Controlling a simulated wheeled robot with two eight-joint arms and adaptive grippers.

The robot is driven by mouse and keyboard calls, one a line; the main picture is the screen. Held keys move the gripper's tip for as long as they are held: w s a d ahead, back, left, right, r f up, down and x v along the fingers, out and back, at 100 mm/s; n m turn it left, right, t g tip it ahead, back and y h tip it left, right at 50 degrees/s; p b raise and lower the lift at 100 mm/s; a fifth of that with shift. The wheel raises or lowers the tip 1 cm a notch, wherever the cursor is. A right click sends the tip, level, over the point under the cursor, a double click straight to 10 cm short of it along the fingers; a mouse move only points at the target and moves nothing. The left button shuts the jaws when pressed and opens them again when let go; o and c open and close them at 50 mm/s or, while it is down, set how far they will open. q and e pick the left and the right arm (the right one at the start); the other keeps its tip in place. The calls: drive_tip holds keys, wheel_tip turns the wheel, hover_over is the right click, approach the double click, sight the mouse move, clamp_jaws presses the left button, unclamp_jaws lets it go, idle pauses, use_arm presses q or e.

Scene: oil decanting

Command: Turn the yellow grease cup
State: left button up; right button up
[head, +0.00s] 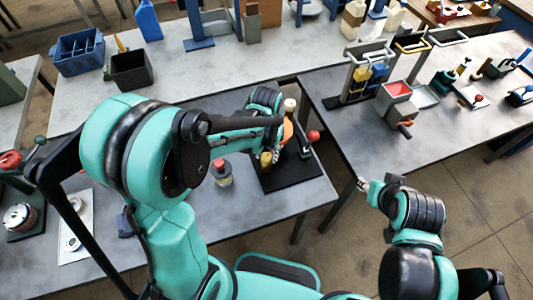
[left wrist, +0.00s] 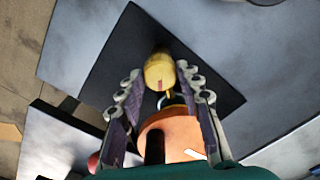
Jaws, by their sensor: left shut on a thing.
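The yellow grease cup (left wrist: 159,73), a small rounded cylinder with a red mark on its side, is between the fingertips of my left gripper (left wrist: 160,70) in the left wrist view. The fingers are closed onto it from both sides. In the head view the cup (head: 266,160) shows small beneath my left wrist, over a black base plate (head: 290,178). An orange cylindrical body (left wrist: 172,134) is beside the cup, between the fingers. My arm hides much of the device in the head view. My right gripper (head: 363,185) is apart, near the gap between the tables; its fingers are unclear.
A red knob (head: 313,135) sticks out at the device's right. A small dark pot with a red top (head: 221,172) stands left of the plate. A red-topped grey box (head: 397,92) is on the right table. A black bin (head: 131,70) stands at the back left.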

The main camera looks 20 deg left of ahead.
sight(266, 157)
use_arm(q)
drive_tip(key=m, duration=0.4)
drive_tip(key=shift+b, duration=0.3)
drive_tip(key=shift+m, duration=1.5)
drive_tip(key=o, duration=1.2)
drive_tip(key=shift+c, duration=0.2)
drive_tip(key=shift+r, duration=0.1)
wheel_tip(266, 157, up, 12)
drive_tip(key=shift+s, duration=0.1)
